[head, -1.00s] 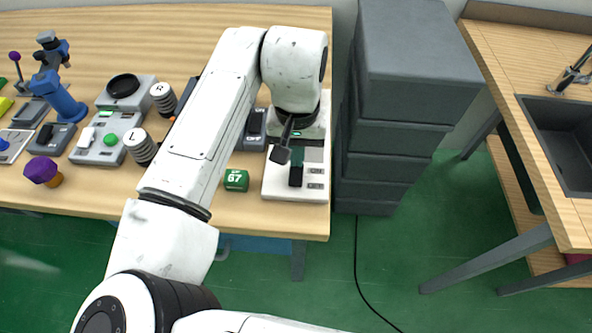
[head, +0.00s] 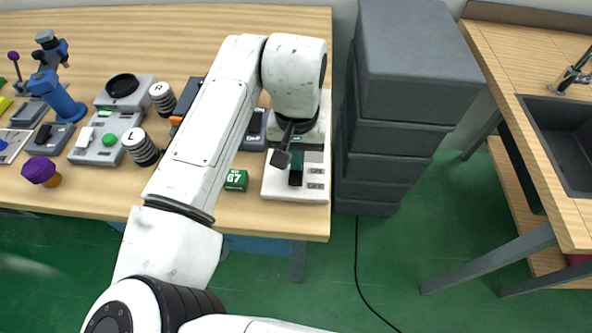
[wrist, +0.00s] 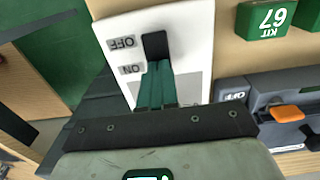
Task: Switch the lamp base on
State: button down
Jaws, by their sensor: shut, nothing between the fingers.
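The white box with ON and OFF labels, which I take as the lamp base (head: 275,187), stands at the table's right front corner. It also shows in the wrist view (wrist: 113,25). Its black switch knob (wrist: 155,45) sits level with the OFF label; in the head view the knob (head: 295,180) is at the near end of its slot. My gripper (wrist: 157,68) has its teal fingers shut and empty, with the tips right at the knob's ON side. Whether they touch it I cannot tell. In the head view my gripper (head: 297,163) is over the box, partly hidden by its dark mount.
A green KIT 67 block (head: 236,180) lies just left of the box. A grey device with a switch (head: 255,128) stands behind it, its orange part (wrist: 287,113) close in the wrist view. A dark drawer cabinet (head: 385,165) stands right of the table.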

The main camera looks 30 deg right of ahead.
jog(key=shift+f, duration=0.15)
notch_tip(320, 180, up, 7)
jog(key=p, duration=0.6)
jog(key=shift+p, duration=0.4)
jog(key=shift+d, duration=0.1)
dwell(0.3)
